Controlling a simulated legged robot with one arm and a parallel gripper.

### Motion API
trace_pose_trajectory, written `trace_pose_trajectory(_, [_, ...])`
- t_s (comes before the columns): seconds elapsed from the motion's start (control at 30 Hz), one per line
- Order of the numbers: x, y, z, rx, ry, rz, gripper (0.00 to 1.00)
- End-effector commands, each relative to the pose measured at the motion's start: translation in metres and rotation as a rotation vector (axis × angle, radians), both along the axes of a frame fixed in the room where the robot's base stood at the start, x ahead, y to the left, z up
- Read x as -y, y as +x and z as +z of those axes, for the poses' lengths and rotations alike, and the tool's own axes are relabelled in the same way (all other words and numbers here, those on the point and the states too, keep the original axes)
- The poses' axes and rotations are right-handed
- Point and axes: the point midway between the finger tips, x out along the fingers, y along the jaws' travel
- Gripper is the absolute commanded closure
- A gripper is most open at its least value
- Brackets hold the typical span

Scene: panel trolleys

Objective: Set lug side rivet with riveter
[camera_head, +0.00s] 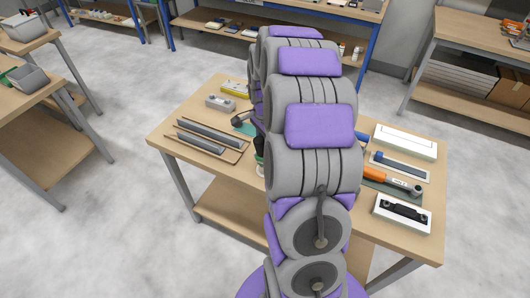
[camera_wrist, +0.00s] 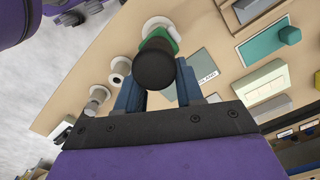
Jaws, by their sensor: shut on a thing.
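My gripper (camera_wrist: 158,88) is shut on a dark, round-ended tool (camera_wrist: 154,66) with a green part, probably the riveter, in the wrist view. The tool's dark end faces the camera and hides most of its length. Its green part (camera_wrist: 160,36) lies beyond, close to a pale round piece at the trolley top. I cannot tell whether they touch. In the head view my arm hides the gripper and the middle of the trolley. I cannot make out a lug or a rivet in either view.
At right are a white tray (camera_head: 405,140), an orange-handled tool (camera_head: 390,181) and a white box (camera_head: 402,226). Several pale round pieces (camera_wrist: 121,67) show at left in the wrist view.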

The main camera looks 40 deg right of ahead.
Motion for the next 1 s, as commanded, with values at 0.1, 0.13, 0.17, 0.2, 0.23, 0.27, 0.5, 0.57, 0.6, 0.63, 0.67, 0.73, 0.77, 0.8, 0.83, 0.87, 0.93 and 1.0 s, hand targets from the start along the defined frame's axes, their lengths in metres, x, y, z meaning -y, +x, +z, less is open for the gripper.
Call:
trace_pose_trajectory(0.1, [0.000,0.000,0.001,0.001,-0.001,0.000,1.00])
trace_pose_trajectory(0.13, [0.000,0.000,0.002,0.001,-0.001,0.000,1.00])
trace_pose_trajectory(0.17, [0.000,0.000,0.003,0.001,-0.002,0.000,1.00])
trace_pose_trajectory(0.2, [0.000,0.000,0.004,0.002,-0.002,0.000,1.00])
trace_pose_trajectory(0.23, [0.000,0.000,0.006,0.002,-0.002,0.000,1.00])
trace_pose_trajectory(0.27, [0.000,0.001,0.008,0.002,-0.003,0.000,1.00])
trace_pose_trajectory(0.5, [0.001,0.001,0.022,0.004,-0.003,0.000,1.00])
trace_pose_trajectory(0.57, [0.001,0.001,0.026,0.004,-0.003,-0.001,1.00])
trace_pose_trajectory(0.6, [0.001,0.001,0.028,0.004,-0.003,-0.001,1.00])
trace_pose_trajectory(0.63, [0.001,0.001,0.030,0.004,-0.003,-0.001,1.00])
trace_pose_trajectory(0.67, [0.001,0.001,0.032,0.004,-0.003,-0.001,1.00])
trace_pose_trajectory(0.73, [0.001,0.001,0.036,0.004,-0.003,-0.001,1.00])
trace_pose_trajectory(0.77, [0.001,0.001,0.038,0.004,-0.003,-0.001,1.00])
trace_pose_trajectory(0.8, [0.001,0.001,0.039,0.003,-0.002,-0.001,1.00])
trace_pose_trajectory(0.83, [0.000,0.001,0.040,0.003,-0.002,-0.001,1.00])
trace_pose_trajectory(0.87, [0.000,0.001,0.041,0.003,-0.001,-0.001,1.00])
trace_pose_trajectory(0.93, [0.000,0.000,0.042,0.002,-0.001,-0.001,1.00])
trace_pose_trajectory(1.0, [0.000,0.000,0.043,0.001,-0.001,-0.001,1.00])
